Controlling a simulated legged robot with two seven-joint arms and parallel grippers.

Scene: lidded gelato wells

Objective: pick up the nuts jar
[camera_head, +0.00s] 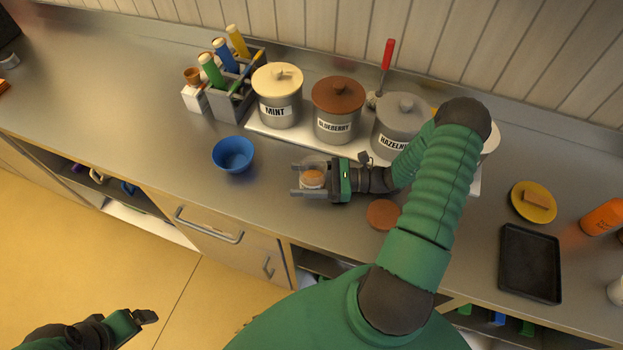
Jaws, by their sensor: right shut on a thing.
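The nuts jar (313,179), a small clear jar with brown-orange contents, is at the counter's front half, right of the blue bowl. My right gripper (298,181) reaches in from the right, its two fingers on either side of the jar, shut on it. Whether the jar touches the counter is hard to tell from this angle. My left gripper (146,317) is at the bottom left, over the floor, away from the counter; its finger gap cannot be made out.
A blue bowl (233,154) stands left of the jar. Behind are lidded wells marked MINT (277,100), BLUEBERRY (336,115) and HAZELNUT (393,135), partly behind my arm. A brown disc (383,214) lies near the front edge. A black tray (530,263) lies right.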

